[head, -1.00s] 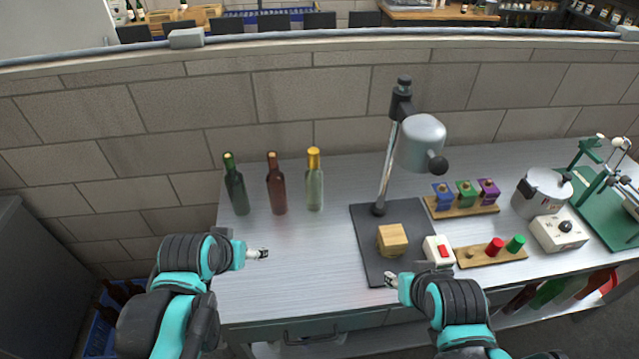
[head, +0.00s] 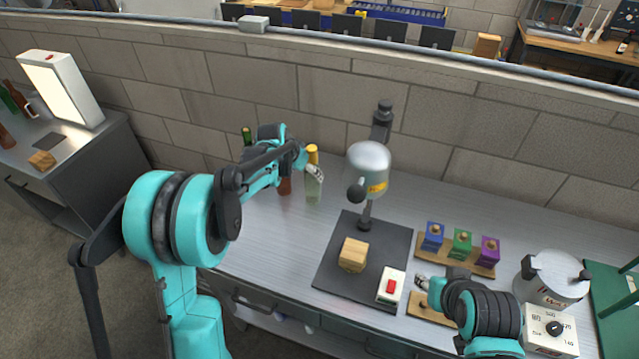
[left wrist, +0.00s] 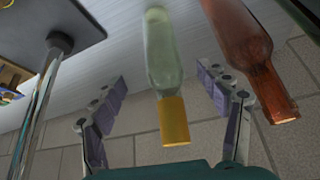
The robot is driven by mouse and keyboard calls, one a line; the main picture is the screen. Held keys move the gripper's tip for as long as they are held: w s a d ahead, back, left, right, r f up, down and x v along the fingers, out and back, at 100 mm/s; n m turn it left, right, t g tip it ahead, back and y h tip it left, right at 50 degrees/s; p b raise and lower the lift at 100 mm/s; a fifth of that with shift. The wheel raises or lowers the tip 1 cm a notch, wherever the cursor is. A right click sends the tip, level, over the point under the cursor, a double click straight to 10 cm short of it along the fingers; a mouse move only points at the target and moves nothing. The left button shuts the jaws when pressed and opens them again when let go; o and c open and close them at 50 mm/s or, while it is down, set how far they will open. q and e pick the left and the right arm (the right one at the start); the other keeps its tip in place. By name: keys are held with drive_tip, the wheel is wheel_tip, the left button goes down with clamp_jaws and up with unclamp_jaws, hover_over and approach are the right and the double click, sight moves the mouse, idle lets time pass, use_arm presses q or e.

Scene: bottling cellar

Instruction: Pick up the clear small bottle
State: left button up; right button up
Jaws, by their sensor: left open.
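The clear small bottle (head: 313,188) with a yellow cap stands upright on the grey bench near the wall. In the left wrist view the clear bottle (left wrist: 161,60) lies between the two spread fingers, its yellow cap closest to the palm. My left gripper (head: 315,172) is open at the bottle's upper part; I cannot tell whether a finger touches it. The left fingers (left wrist: 162,95) show wide apart. My right gripper (head: 422,282) is low over the bench by the wooden peg board; its jaws are too small to judge.
A brown-red bottle (left wrist: 240,45) stands close beside the clear one, mostly hidden by my left arm in the head view. A dark green bottle (head: 247,136) shows only its top. A press stand (head: 368,170) with a wooden block (head: 353,255) is to the right.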

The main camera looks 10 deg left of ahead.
sight(311, 179)
use_arm(q)
drive_tip(key=b+x, duration=0.1)
drive_tip(key=x, duration=0.5)
drive_tip(key=shift+a+f+b, duration=0.15)
drive_tip(key=shift+f+b, duration=0.25)
drive_tip(key=shift+f, duration=0.05)
drive_tip(key=shift+w+f, duration=0.35)
drive_tip(key=shift+f, duration=0.15)
drive_tip(key=shift+r, duration=0.1)
drive_tip(key=c, duration=0.3)
clamp_jaws()
